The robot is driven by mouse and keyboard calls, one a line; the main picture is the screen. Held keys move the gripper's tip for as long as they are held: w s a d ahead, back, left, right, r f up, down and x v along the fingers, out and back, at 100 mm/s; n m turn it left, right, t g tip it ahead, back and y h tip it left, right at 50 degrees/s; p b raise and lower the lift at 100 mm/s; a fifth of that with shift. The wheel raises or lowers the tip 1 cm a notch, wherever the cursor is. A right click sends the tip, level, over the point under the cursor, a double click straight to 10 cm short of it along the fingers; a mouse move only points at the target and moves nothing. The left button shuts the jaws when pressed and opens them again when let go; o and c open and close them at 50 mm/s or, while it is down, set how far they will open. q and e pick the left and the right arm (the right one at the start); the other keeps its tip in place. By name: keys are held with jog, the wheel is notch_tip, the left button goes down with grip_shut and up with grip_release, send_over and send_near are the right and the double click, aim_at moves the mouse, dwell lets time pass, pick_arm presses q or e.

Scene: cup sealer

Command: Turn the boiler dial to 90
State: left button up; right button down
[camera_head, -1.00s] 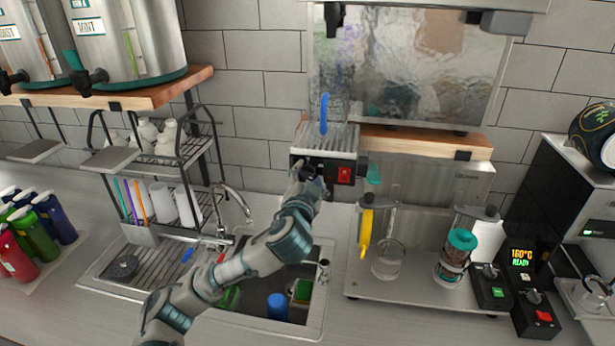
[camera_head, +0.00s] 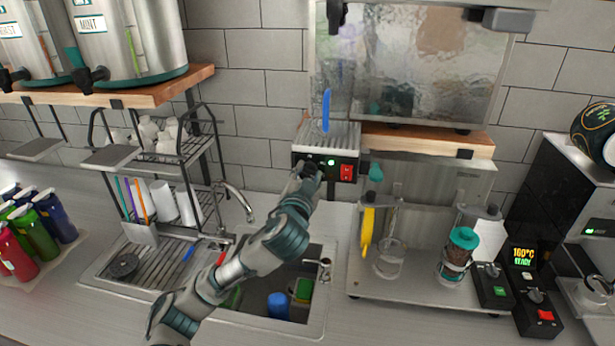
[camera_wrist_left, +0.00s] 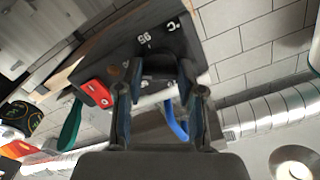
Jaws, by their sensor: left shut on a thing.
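The boiler (camera_head: 328,138) is a metal-topped box with a black front panel, mounted on the wall above the sink. Its panel has a red switch (camera_head: 346,172) and a small lit green light (camera_head: 331,162). My left gripper (camera_head: 308,172) is at the left part of this panel. In the left wrist view its two fingers (camera_wrist_left: 158,92) are shut around the black boiler dial (camera_wrist_left: 158,66). The printed marks "95" and "°C" show on the panel beside the dial. The dial's pointer cannot be made out. My right gripper is not in view.
A blue lever (camera_head: 326,110) stands up on top of the boiler. A steel stand (camera_head: 420,290) with a glass beaker is at the right, and a drying rack (camera_head: 160,160) at the left.

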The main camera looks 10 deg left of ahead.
pick_arm(q)
jog(key=o, duration=1.1)
jog(key=shift+w+f, duration=0.1)
jog(key=shift+f, duration=0.1)
jog(key=shift+o, duration=0.2)
jog(key=shift+w, duration=0.1)
jog(key=shift+s+r, duration=0.1)
jog(key=shift+s, duration=0.1)
jog(key=s, duration=1.1)
jog(key=shift+s, duration=0.25)
